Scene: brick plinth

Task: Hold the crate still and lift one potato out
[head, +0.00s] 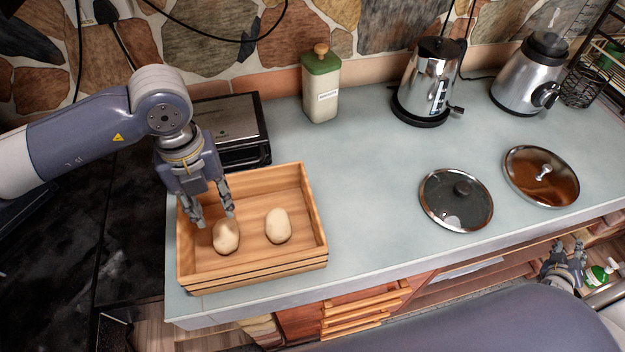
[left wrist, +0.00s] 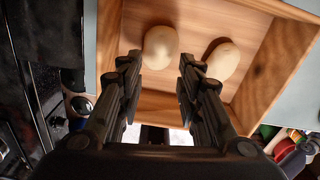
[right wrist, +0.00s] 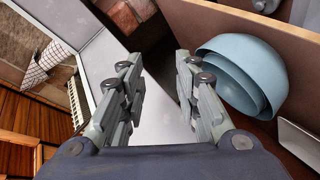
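The wooden crate (head: 300,262) stands on the left end of the counter, and its wall also shows in the left wrist view (left wrist: 108,40). Two pale potatoes lie apart on its floor: a left one (head: 226,236) and a right one (head: 278,226). They also show in the left wrist view, one (left wrist: 160,46) ahead of the fingers and the other (left wrist: 223,60) to the right. My left gripper (head: 213,222) is open and empty, pointing down over the crate beside the left potato. My right gripper (head: 564,252) is open and empty, low at the right, apart from the crate.
A black and steel appliance (head: 232,122) stands close behind the crate. A green-topped canister (head: 321,88), a kettle (head: 427,82) and a blender (head: 530,75) stand along the wall. Two lids (head: 456,215) (head: 541,190) lie on the right. The counter's middle is clear. Blue bowls (right wrist: 240,75) sit near my right gripper.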

